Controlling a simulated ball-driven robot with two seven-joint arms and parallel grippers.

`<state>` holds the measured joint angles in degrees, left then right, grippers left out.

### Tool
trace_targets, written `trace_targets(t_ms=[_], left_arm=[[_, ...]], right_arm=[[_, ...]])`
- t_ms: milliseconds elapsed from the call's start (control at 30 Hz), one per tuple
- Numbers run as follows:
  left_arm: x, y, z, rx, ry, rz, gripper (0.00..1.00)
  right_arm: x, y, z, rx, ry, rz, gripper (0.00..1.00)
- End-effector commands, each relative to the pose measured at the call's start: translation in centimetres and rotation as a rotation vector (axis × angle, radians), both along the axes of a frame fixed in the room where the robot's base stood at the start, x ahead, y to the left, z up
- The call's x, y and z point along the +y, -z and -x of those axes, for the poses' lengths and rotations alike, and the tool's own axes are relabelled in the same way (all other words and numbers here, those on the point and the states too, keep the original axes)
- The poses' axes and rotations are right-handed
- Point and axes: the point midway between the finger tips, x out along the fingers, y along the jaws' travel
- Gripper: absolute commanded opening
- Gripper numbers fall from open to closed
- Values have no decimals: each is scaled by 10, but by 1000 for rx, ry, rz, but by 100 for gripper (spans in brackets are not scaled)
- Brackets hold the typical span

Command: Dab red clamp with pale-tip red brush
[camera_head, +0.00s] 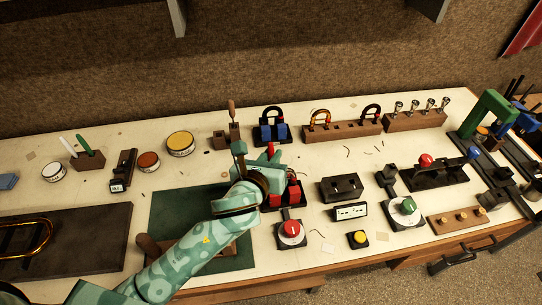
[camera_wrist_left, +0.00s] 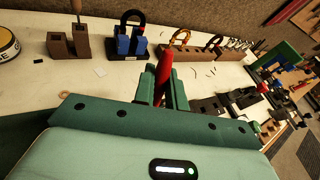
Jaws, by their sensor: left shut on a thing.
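My left gripper (camera_head: 272,163) is shut on a red brush; its red handle (camera_head: 270,148) stands up between the fingers. In the left wrist view the handle (camera_wrist_left: 164,75) rises between the two green fingers (camera_wrist_left: 163,92). The brush's tip is hidden behind the gripper, so I cannot tell its colour or whether it touches anything. The red clamp (camera_head: 292,194), red blocks on a dark base, stands just below and right of the gripper in the head view and is partly covered by it. My right gripper is not in view.
A blue clamp (camera_head: 268,133) holding a dark arch stands behind the gripper. A wooden block (camera_head: 342,130) with arched tubes is to its right. A red knob (camera_head: 291,228) on a box stands in front of the red clamp. A dark slotted block (camera_head: 342,187) sits to the right.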

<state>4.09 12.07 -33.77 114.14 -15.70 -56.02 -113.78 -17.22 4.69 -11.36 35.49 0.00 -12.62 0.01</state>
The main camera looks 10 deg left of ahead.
Motion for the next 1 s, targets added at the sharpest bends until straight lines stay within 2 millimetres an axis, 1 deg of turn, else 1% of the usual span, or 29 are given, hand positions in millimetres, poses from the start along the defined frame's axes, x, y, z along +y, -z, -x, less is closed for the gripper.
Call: trace_targets(t_ms=[467, 1000], left_arm=[[0, 0, 0, 0, 0, 0, 0], [0, 7, 0, 0, 0, 1, 0]], right_arm=[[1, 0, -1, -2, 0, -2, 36], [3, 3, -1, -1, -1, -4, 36]])
